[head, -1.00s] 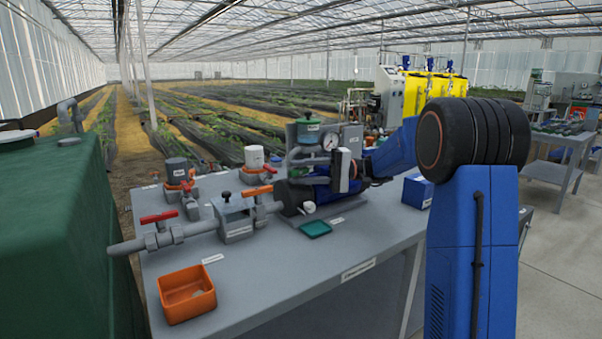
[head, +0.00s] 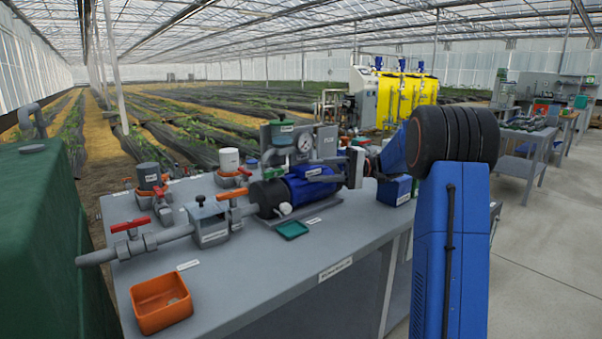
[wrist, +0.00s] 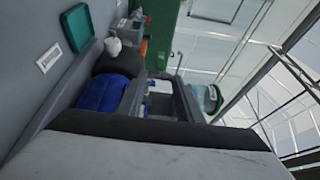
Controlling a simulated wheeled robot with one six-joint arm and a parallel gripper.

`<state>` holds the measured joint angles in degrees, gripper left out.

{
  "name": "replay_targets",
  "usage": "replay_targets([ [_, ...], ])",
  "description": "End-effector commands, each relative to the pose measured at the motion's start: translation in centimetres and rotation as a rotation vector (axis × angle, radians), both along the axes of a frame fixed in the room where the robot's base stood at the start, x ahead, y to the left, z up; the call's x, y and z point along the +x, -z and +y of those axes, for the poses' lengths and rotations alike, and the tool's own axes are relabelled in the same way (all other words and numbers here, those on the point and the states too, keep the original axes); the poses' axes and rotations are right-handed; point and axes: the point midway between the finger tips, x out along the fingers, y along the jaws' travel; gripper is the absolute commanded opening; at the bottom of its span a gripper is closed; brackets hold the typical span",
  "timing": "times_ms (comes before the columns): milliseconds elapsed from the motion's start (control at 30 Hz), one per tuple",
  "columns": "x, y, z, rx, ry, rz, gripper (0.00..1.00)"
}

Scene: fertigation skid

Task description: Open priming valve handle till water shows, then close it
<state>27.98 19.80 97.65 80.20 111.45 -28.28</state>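A blue pump (head: 312,185) with a dark front end stands on the grey bench, with a teal-lidded pot (head: 282,133) and a round gauge (head: 305,144) above it. Red (head: 130,224) and orange (head: 237,193) valve handles are on the pipework to its left. The labels are too small to read, so I cannot tell which handle is the priming valve's. No water shows. My gripper (head: 355,167) is beside the pump's right end, apart from the handles. In the wrist view my gripper's fingers (wrist: 163,103) stand apart with nothing held, above the blue pump (wrist: 104,92).
An orange bin (head: 161,302) sits at the bench's front left and a small teal tray (head: 292,230) before the pump. A blue box (head: 394,190) is under my arm. A green tank (head: 45,240) flanks the left.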

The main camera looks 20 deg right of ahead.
Motion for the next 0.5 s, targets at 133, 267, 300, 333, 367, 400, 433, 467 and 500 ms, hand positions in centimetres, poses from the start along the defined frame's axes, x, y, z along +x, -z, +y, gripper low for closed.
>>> replay_targets([
  [133, -0.2, 0.1, -2.3, 0.000, 0.001, 0.000, 0.33],
  [267, -0.3, 0.1, -3.5, 0.000, 0.000, 0.000, 0.33],
  [300, -0.3, 0.1, -3.7, 0.000, 0.000, 0.000, 0.33],
  [333, -0.3, 0.1, -3.9, 0.000, 0.000, 0.000, 0.33],
  [367, -0.3, 0.1, -4.0, 0.000, -0.001, 0.000, 0.33],
  [400, -0.4, 0.1, -4.0, 0.000, -0.001, 0.000, 0.33],
  [433, -0.4, 0.1, -4.1, 0.000, -0.001, 0.000, 0.33],
  [467, -0.4, 0.1, -4.1, 0.000, -0.001, 0.000, 0.33],
  [500, -0.4, 0.1, -4.1, 0.000, -0.001, 0.000, 0.33],
])
